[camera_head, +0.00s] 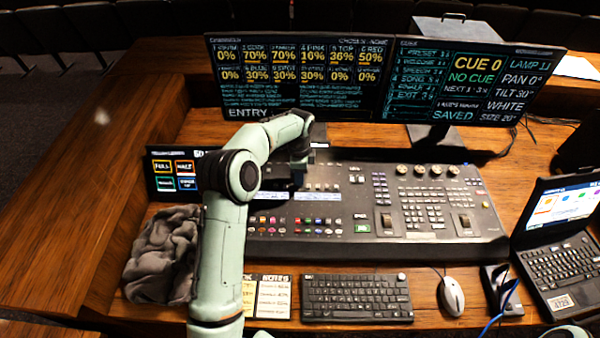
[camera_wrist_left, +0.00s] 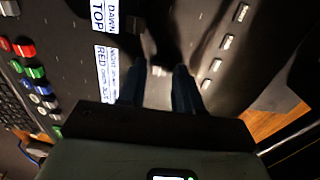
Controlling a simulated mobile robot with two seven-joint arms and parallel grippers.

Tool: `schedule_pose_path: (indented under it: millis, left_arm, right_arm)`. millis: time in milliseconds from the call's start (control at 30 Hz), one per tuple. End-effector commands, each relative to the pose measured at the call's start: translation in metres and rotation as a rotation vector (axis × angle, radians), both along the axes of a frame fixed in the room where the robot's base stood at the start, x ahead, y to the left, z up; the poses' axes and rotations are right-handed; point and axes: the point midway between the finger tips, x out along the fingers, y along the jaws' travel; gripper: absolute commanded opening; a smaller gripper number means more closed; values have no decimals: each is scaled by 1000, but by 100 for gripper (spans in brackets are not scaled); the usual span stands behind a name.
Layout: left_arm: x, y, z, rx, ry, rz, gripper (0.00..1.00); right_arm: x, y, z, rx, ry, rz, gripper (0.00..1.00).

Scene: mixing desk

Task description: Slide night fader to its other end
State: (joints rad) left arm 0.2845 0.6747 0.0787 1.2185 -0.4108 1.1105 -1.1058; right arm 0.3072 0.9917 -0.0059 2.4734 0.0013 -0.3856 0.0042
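The black mixing console (camera_head: 350,245) lies on the wooden desk, with rows of faders and coloured buttons. My left gripper (camera_head: 291,183) is low over the console's upper left part, partly hidden by my own arm. In the left wrist view its two dark fingers (camera_wrist_left: 160,90) stand apart, with console surface and small pale marks between them. White labels (camera_wrist_left: 110,72) beside the fingers read in part "NIGHT" and "RED"; another label (camera_wrist_left: 104,16) reads "DAWN" and "TOP". I cannot make out the night fader's cap or whether a finger touches it. My right gripper is not in view.
Two monitors (camera_head: 390,80) stand behind the console. A keyboard (camera_head: 357,298), a mouse (camera_head: 451,296) and a laptop (camera_head: 560,262) are in front and at right.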

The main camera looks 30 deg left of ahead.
Motion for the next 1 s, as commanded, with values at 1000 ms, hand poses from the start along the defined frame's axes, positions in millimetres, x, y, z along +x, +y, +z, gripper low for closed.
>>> schedule_pose_path:
  millis: [1000]
  left_arm:
    - [0,1,76,1,-1,1,45]
  right_arm:
    - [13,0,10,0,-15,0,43]
